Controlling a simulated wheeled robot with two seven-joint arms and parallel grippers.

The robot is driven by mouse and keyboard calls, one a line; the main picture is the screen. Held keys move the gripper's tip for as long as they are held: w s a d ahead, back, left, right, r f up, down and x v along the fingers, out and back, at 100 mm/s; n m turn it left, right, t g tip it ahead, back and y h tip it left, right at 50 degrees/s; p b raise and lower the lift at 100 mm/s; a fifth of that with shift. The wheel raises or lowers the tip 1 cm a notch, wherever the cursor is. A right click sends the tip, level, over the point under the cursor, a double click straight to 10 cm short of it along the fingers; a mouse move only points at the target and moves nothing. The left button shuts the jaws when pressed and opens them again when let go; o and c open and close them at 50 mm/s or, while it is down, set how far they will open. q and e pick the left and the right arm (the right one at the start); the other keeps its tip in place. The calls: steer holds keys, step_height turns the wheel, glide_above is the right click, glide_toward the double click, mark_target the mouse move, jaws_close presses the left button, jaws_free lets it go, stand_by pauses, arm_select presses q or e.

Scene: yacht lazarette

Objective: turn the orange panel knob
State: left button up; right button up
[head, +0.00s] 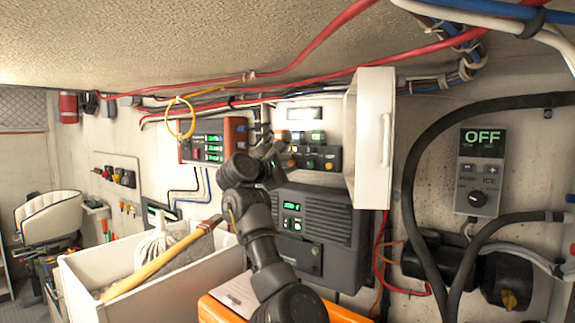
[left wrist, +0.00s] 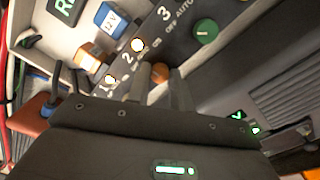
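The orange panel knob (left wrist: 160,72) sits on a dark control panel (left wrist: 170,42) with printed numbers and OFF/ON marks. In the left wrist view the two fingers of my left gripper (left wrist: 161,86) stand on either side of the knob, with a narrow gap between them; firm contact is not visible. In the head view my left gripper (head: 272,160) is at the left end of the dark panel (head: 325,154), and my arm hides that part, so the orange knob is not clear there. My right gripper is not in view.
A green knob (left wrist: 205,32) is close to the orange one. An open white cabinet door (head: 371,135) stands out right of the panel. A dark grey unit (head: 325,230) is below. A white bin (head: 85,280) with a wooden-handled tool (head: 160,262) is at lower left.

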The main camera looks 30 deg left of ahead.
arm_select(q)
jaws_close()
steer(key=shift+f+m+b, duration=0.2)
steer(key=shift+m+b, duration=0.3)
steer(key=shift+b, duration=0.45)
steer(key=m+b, duration=0.4)
steer(key=b, duration=0.1)
steer(key=m+b, duration=0.2)
steer(key=shift+m, duration=0.3)
steer(key=shift+r+m+b, duration=0.15)
steer(key=shift+m+b, duration=0.45)
steer(key=shift+m, duration=0.1)
steer(key=shift+o, duration=2.4)
jaws_free()
steer(key=shift+s, duration=0.15)
